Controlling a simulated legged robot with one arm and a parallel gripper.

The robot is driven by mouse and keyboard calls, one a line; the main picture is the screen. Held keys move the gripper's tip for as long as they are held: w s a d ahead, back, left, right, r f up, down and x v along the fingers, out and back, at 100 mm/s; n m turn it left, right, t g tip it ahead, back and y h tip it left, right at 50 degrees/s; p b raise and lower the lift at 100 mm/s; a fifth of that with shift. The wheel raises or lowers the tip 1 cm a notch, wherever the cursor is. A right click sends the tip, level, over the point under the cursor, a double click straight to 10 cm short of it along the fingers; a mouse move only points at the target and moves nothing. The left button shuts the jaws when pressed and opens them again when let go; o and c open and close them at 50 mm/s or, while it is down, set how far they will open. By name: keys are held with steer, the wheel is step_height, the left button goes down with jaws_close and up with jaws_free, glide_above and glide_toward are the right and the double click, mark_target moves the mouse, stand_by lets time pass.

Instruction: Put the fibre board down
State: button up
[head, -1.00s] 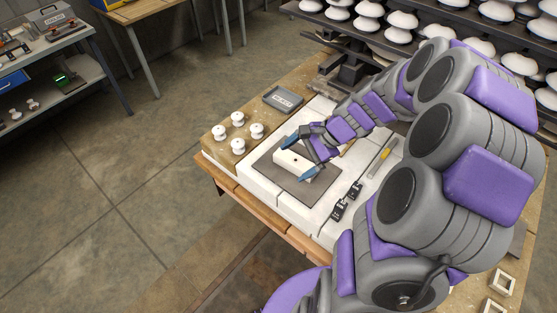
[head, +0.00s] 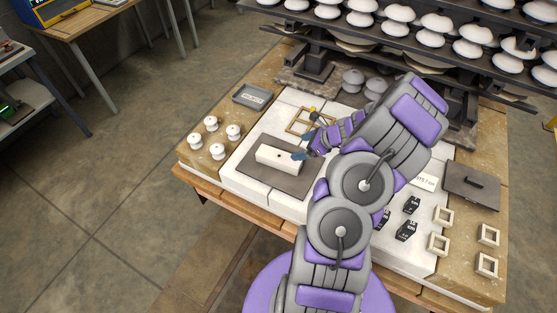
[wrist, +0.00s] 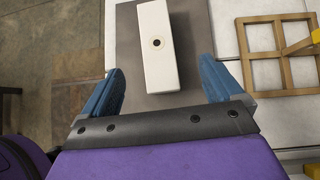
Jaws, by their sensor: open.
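The fibre board, seen as a white block with a dark hole (head: 279,156), lies flat on a dark grey mat (head: 285,184) on the white table slab. My gripper (head: 302,146) is open and empty just off the block's right end in the head view. In the wrist view the block (wrist: 156,45) lies ahead between the two blue fingers (wrist: 162,66), with a gap on both sides. I cannot tell the fingers' exact height above it.
Several white spools (head: 211,124) stand left of the mat. A grey labelled tray (head: 253,96) is behind them. A wooden frame (wrist: 278,55) lies right of the mat. Black weights (head: 406,230) and small square frames (head: 438,244) are at front right. A rack of insulators (head: 420,22) stands behind.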

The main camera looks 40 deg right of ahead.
steer(key=b, duration=0.2)
glide_toward(278, 156)
steer(key=w+a+f, duration=0.2)
steer(key=w, duration=0.1)
steer(key=shift+a+f, duration=0.1)
steer(key=shift+f, duration=0.05)
steer(key=shift+w+f, duration=0.2)
steer(key=shift+w+d+f, duration=0.1)
steer(key=shift+d+f, duration=0.2)
steer(key=shift+d, duration=0.05)
steer(key=b+x, duration=0.1)
steer(key=x, duration=0.1)
steer(key=b+x, duration=0.1)
steer(key=x, duration=0.2)
steer(key=shift+a+f+b, duration=0.15)
steer(key=shift+a+b, duration=0.15)
steer(key=shift+a, duration=0.05)
steer(key=shift+d, duration=0.3)
steer(key=shift+c, duration=1.1)
steer(key=shift+a, duration=0.2)
steer(key=c, duration=0.8)
steer(key=shift+d, duration=0.15)
steer(key=shift+c, duration=1.2)
